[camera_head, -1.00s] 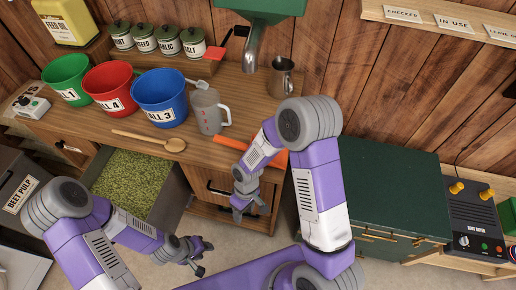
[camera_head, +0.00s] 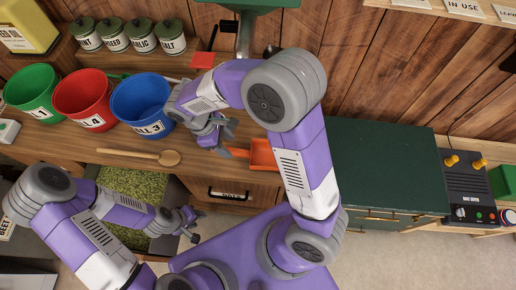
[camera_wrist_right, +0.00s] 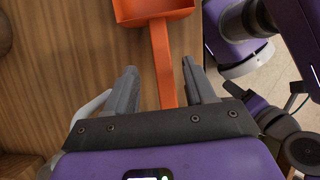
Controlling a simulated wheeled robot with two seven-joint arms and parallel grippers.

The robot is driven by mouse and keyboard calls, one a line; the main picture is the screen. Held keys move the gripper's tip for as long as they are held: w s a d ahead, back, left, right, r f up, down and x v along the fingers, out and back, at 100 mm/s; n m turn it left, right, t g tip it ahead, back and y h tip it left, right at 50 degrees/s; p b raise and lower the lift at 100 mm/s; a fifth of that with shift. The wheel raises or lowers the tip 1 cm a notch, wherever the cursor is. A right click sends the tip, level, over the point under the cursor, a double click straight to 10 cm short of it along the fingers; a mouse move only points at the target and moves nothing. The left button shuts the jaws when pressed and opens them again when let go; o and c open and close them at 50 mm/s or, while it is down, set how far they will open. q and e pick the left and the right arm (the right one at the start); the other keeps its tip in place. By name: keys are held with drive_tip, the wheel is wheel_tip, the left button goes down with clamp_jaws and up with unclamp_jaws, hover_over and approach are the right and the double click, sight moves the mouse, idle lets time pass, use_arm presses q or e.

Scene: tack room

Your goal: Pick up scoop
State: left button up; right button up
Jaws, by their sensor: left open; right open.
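An orange scoop (camera_head: 263,154) lies on the wooden counter near its front edge, its handle pointing left toward my right gripper. In the right wrist view the scoop's handle (camera_wrist_right: 162,62) runs down between the two open fingers, with its pan at the top. My right gripper (camera_head: 222,132) is open over the handle; in the right wrist view its fingertips (camera_wrist_right: 158,75) stand on either side of the handle, with a gap to each. My left gripper (camera_head: 190,222) is open and empty, low in front of the counter and drawers.
A wooden spoon (camera_head: 140,156) lies on the counter left of the scoop. Green (camera_head: 32,88), red (camera_head: 86,98) and blue (camera_head: 142,104) buckets stand behind it. An open drawer of green feed (camera_head: 128,184) is below. A dark green cabinet (camera_head: 380,168) stands to the right.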

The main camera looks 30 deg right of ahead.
sight(230, 150)
drive_tip(key=x, duration=0.1)
drive_tip(key=b+x, duration=0.1)
drive_tip(key=x, duration=0.3)
drive_tip(key=shift+s+a+f, duration=0.1)
drive_tip(key=shift+a+f, duration=0.05)
drive_tip(key=shift+a, duration=0.15)
drive_tip(key=shift+s+d+f+b, duration=0.1)
drive_tip(key=shift+d+f+b, duration=0.15)
drive_tip(key=shift+f, duration=0.2)
drive_tip(key=shift+f, duration=0.25)
drive_tip(key=shift+c, duration=0.3)
clamp_jaws()
